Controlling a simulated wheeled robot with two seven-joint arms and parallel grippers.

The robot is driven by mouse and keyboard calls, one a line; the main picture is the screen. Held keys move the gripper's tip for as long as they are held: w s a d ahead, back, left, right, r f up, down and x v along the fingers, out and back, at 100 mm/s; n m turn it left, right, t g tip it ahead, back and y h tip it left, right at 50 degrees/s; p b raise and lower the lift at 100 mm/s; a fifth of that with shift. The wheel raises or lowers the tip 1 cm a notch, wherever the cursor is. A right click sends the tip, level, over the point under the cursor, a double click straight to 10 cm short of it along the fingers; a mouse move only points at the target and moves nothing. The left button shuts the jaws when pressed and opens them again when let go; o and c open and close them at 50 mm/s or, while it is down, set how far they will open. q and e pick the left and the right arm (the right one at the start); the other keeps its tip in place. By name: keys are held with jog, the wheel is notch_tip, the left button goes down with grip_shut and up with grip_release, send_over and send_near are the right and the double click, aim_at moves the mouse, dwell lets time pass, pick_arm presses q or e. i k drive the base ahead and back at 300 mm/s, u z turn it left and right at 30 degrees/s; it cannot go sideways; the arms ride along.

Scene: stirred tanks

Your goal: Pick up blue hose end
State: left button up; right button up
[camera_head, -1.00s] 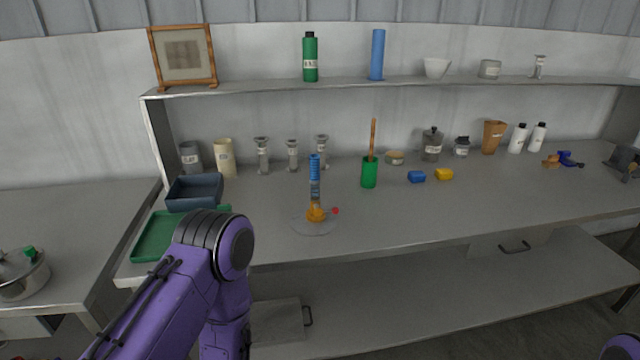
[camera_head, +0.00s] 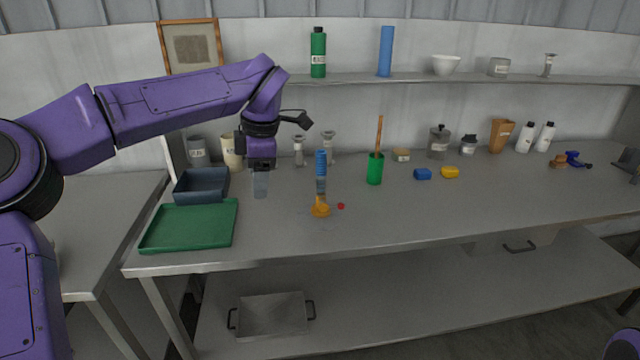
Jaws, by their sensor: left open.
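The blue hose end (camera_head: 321,162) is a ribbed blue piece standing upright on the workbench, above a clear grey section and an orange base (camera_head: 320,207). My left gripper (camera_head: 260,190) points down over the bench to the left of the blue hose end, apart from it. Its fingers look pale and are open, with nothing seen between them. My right gripper is out of view; only a purple part of me shows at the lower right corner.
A green tray (camera_head: 190,245) and a dark blue bin (camera_head: 202,185) sit left of my gripper. A green cup (camera_head: 375,170) with a wooden stick stands right of the hose end. A small red piece (camera_head: 341,206) lies beside the orange base. The shelf (camera_head: 480,78) runs behind.

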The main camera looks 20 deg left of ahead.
aim_at(321, 160)
jog(key=i, duration=0.95)
